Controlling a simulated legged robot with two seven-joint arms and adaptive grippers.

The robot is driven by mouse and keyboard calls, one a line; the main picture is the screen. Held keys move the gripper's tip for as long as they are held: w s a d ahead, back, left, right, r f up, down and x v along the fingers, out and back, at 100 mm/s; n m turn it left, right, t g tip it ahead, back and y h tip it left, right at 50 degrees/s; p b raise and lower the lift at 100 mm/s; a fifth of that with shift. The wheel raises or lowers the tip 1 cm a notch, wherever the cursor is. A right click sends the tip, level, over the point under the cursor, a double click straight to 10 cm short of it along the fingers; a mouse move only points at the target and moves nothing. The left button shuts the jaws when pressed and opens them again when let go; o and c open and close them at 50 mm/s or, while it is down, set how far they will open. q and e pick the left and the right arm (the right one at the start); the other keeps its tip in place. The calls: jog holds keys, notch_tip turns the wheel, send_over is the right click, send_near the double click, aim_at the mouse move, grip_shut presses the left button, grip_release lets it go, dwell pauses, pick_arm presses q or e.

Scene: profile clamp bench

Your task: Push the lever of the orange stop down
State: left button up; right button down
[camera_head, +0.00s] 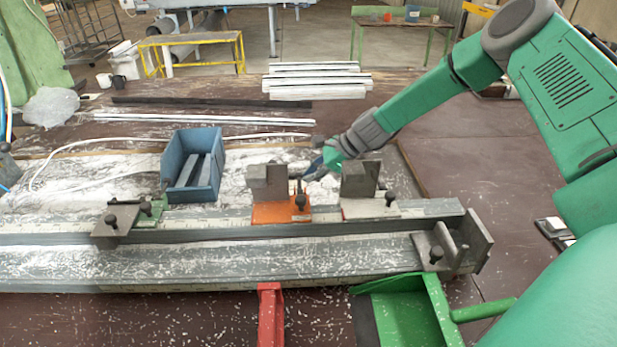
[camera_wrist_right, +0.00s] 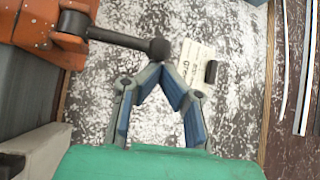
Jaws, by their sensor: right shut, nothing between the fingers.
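The orange stop (camera_head: 280,212) sits on the grey profile rail, with a grey block on it. Its dark lever (camera_head: 300,188) stands up at the stop's right side. In the right wrist view the orange stop (camera_wrist_right: 40,30) is at upper left, and its lever (camera_wrist_right: 115,38) runs right to a black ball knob (camera_wrist_right: 159,49). My right gripper (camera_head: 312,172) is just behind and right of the lever. In the wrist view its blue-padded fingers (camera_wrist_right: 162,75) meet at the tips, empty, close to the knob; I cannot tell if they touch it. My left gripper is out of view.
A grey stop (camera_head: 362,180) stands close right of the orange one. A blue bin (camera_head: 210,170) with grey pieces is to the left, behind the rail. A small clamp (camera_head: 125,215) sits left on the rail, an end bracket (camera_head: 455,248) right. White profiles (camera_head: 315,80) lie at the back.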

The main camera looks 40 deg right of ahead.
jog(key=shift+n+t+h, duration=0.3)
jog(key=shift+t, duration=0.3)
jog(key=r, duration=0.1)
jog(key=s+a+r+p, duration=0.1)
jog(key=r, duration=0.1)
jog(key=r+p, duration=0.1)
jog(key=r, duration=0.1)
jog(key=shift+s+a, duration=0.15)
jog(key=shift+s, duration=0.1)
jog(key=shift+a, duration=0.1)
dwell(0.6)
jog(key=v, duration=1.2)
